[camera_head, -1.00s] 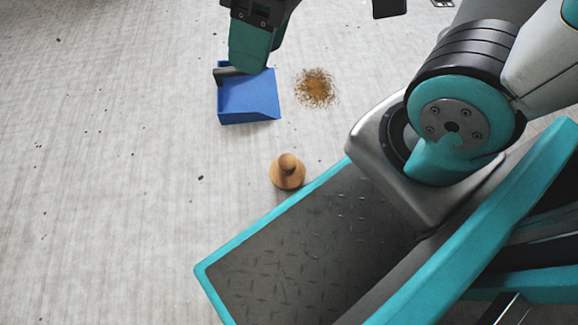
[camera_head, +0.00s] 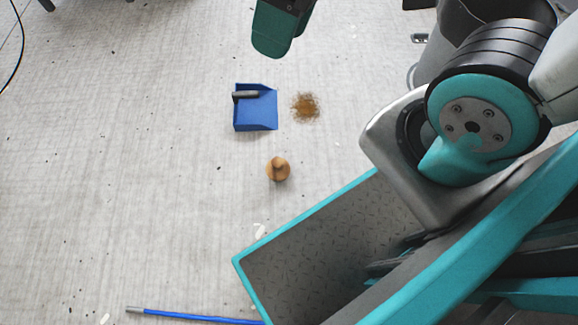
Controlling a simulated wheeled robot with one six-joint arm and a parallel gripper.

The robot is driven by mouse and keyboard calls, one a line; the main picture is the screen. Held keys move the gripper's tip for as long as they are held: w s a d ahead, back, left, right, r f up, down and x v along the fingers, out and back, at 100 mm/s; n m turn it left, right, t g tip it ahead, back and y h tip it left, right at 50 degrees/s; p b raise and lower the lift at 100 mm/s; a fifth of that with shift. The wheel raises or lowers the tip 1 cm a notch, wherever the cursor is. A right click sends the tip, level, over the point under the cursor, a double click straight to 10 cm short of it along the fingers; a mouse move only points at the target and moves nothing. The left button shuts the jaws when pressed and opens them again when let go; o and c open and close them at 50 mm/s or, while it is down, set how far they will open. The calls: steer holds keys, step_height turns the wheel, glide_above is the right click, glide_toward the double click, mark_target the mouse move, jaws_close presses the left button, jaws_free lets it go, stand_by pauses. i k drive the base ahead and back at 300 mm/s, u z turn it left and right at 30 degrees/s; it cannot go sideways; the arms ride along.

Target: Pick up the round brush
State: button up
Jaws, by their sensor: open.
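The round brush (camera_head: 278,169) is a small wooden disc with a knob on top. It sits on the floor, knob up, a little left of the middle of the view. My gripper (camera_head: 281,28) shows at the top edge as teal fingers under a black body, partly cut off by the frame. It is open, with nothing seen in it, and is well apart from the brush in the picture. The bristles under the brush are hidden.
A blue dustpan (camera_head: 257,112) lies above the brush, with a brown debris pile (camera_head: 305,107) beside it. A blue stick (camera_head: 190,316) with a grey end lies at the bottom. My base is right of the brush. The floor (camera_head: 130,180) to the left is mostly clear.

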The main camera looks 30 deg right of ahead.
mark_target(277, 169)
steer(key=k, duration=0.1)
steer(key=u, duration=2.1)
steer(key=i, duration=1.5)
steer(key=z, duration=3.15)
